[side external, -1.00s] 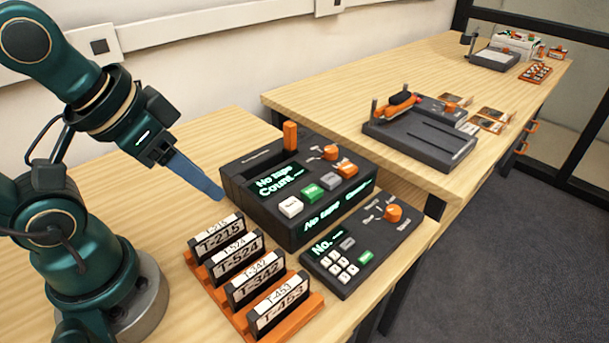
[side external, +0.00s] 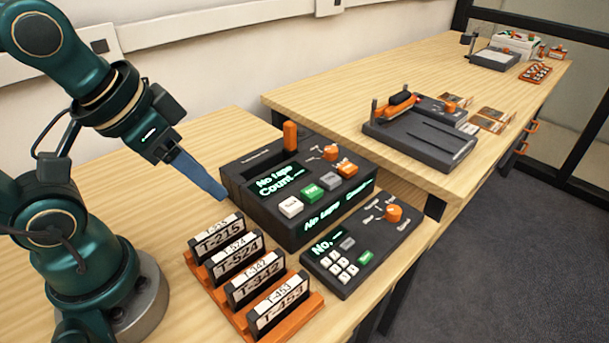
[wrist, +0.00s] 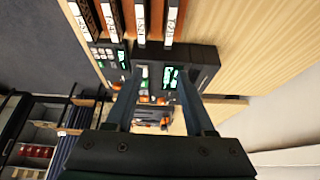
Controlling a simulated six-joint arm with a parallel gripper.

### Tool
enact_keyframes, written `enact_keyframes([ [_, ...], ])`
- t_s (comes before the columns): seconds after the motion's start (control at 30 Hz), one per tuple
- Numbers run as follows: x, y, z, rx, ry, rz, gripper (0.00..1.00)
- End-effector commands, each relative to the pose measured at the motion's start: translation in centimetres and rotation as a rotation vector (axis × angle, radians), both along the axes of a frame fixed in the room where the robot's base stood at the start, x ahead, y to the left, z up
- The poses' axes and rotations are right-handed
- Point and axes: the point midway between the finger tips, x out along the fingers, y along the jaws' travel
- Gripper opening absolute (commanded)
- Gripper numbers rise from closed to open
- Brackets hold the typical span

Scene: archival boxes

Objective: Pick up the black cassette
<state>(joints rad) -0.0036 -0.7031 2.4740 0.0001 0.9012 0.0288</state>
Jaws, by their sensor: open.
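Several black cassettes with white labels stand upright in a row in an orange rack in the side view: T-215 (side external: 219,242), T-524 (side external: 236,259), T-342 (side external: 255,281) and T-453 (side external: 279,310). The orange rack (side external: 312,303) lies at the front of the near table. My gripper (side external: 220,193) is just above and behind the T-215 end of the rack, near the left side of the tape machine. In the wrist view my gripper (wrist: 158,85) has two separated blue fingers with nothing held. The cassettes' tops, including one labelled T-215 (wrist: 171,20), show at the top edge there.
The black tape machine (side external: 335,196) reads "No tape" and stands behind the rack. A keypad unit (side external: 353,272) is right of the rack. A farther table (side external: 330,98) carries a dark device with an orange handle (side external: 425,146). Bare tabletop lies behind my gripper.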

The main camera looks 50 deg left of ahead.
Motion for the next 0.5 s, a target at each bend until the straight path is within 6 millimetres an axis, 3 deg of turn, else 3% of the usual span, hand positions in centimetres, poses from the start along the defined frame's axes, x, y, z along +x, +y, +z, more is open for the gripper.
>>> enact_keyframes([
  [0.5,1.0,1.4,-6.3,-0.003,0.433,0.016,0.54],
])
